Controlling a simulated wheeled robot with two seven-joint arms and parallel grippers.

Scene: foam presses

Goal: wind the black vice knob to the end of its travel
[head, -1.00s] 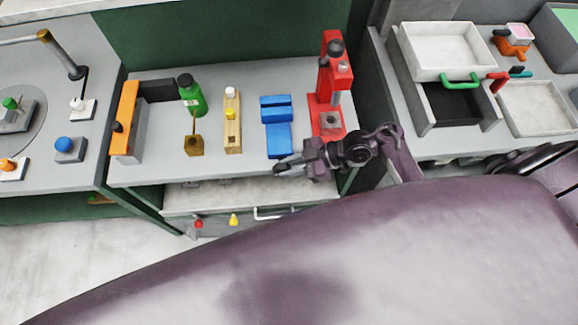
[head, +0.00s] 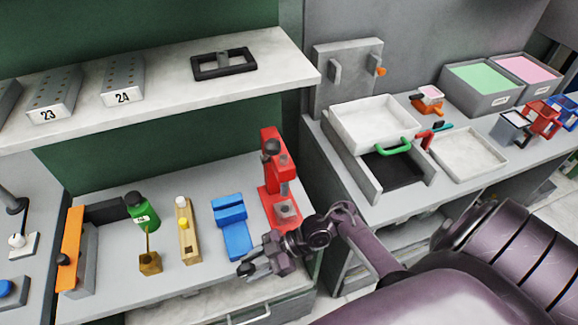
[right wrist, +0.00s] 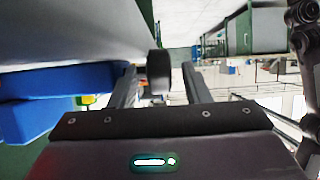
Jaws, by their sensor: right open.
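The blue vice (head: 232,226) stands at the front of the grey bench, left of the red press. In the right wrist view its blue body (right wrist: 40,100) fills the left side. The black vice knob (right wrist: 158,72) shows there between my two fingers, with a gap on each side. My left gripper is out of view.
The red press (head: 278,185) stands just right of the vice, close to my right arm. A wooden block with pegs (head: 187,240), a green bottle (head: 141,212) and an orange-plated fixture (head: 70,245) stand to the left. A white shelf (head: 270,60) hangs above.

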